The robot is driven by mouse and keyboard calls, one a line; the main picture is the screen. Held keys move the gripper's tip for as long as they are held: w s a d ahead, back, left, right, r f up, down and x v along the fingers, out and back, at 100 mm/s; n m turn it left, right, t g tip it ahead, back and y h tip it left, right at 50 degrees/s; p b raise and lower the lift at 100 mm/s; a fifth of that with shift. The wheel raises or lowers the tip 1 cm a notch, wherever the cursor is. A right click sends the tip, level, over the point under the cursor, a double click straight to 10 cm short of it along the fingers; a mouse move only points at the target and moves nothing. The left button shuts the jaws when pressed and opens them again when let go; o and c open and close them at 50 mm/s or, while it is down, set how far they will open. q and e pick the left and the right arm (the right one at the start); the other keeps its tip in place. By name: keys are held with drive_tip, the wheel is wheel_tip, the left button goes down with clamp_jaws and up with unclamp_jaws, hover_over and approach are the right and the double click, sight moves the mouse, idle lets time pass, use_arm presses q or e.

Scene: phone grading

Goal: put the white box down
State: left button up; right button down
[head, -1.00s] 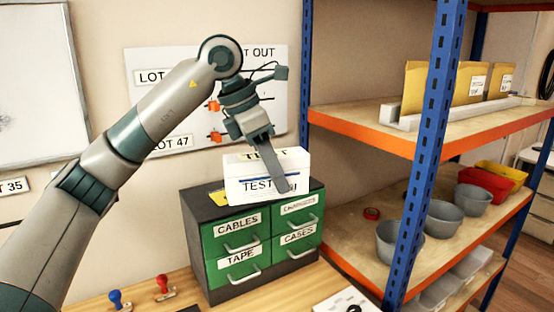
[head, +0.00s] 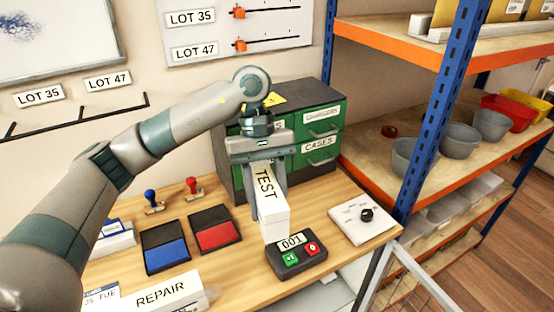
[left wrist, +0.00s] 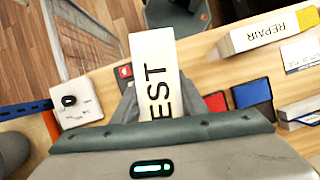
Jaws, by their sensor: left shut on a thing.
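The white box (head: 272,214) is labelled TEST on its top. My left gripper (head: 268,202) is shut on it, with a finger on each side. In the head view the box is in front of the green drawer cabinet and just behind the counter device (head: 297,255). In the left wrist view the box (left wrist: 157,75) runs forward from between the fingers of my left gripper (left wrist: 165,108). I cannot tell whether its underside touches the wooden table (head: 345,255). My right gripper is in neither view.
The green drawer cabinet (head: 318,147) stands behind. A white dial panel (head: 362,218) lies to the right. Blue (head: 166,252) and red (head: 214,234) ink pads lie to the left, two stamps behind them. A REPAIR box (head: 168,294) is at the front left. Blue shelf posts rise at right.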

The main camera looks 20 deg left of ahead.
use_arm(q)
drive_tip(key=s+a+f+m+y, duration=0.1)
drive_tip(key=s+f+m+y, duration=0.1)
drive_tip(key=s+f+m, duration=0.3)
wheel_tip(320, 180, down, 3)
drive_tip(key=m, duration=0.2)
drive_tip(key=shift+s+f+m+g+y, duration=0.15)
drive_tip(key=shift+s+m+g+y, duration=0.15)
drive_tip(key=shift+g+y, duration=0.1)
